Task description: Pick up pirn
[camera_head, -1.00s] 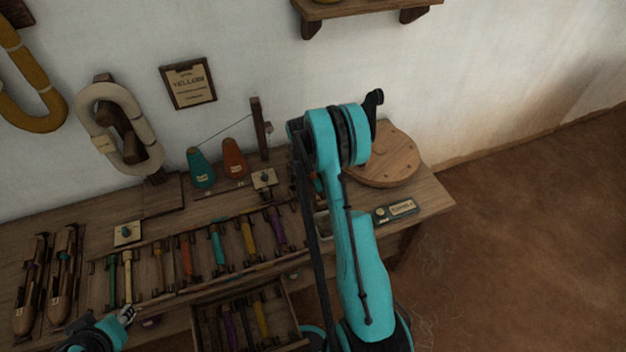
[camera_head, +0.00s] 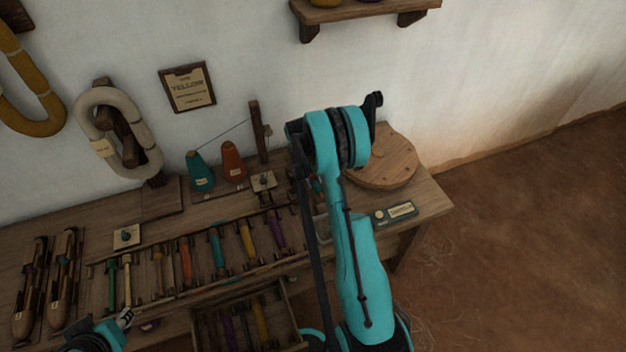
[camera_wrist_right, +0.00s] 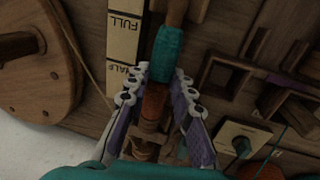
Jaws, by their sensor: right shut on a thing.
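A pirn wound with teal yarn (camera_wrist_right: 168,48) shows in the right wrist view, with a bare wooden tip and a reddish-brown lower part. My right gripper (camera_wrist_right: 158,88) is shut on this pirn around its lower end, one finger on each side. In the head view my right arm hides that gripper and the held pirn. Other pirns lie in a row in the bench rack, among them an orange one (camera_head: 186,262), a teal one (camera_head: 218,252) and a yellow one (camera_head: 247,240). My left gripper (camera_head: 125,318) is at the lower left; its jaw opening cannot be made out.
A strip marked FULL (camera_wrist_right: 125,35) lies beside the held pirn. A round wooden disc (camera_head: 385,160) stands at the bench's right end. Teal (camera_head: 200,172) and orange (camera_head: 233,165) cones stand at the back. An open drawer (camera_head: 292,312) projects in front. Shuttles (camera_head: 62,280) lie left.

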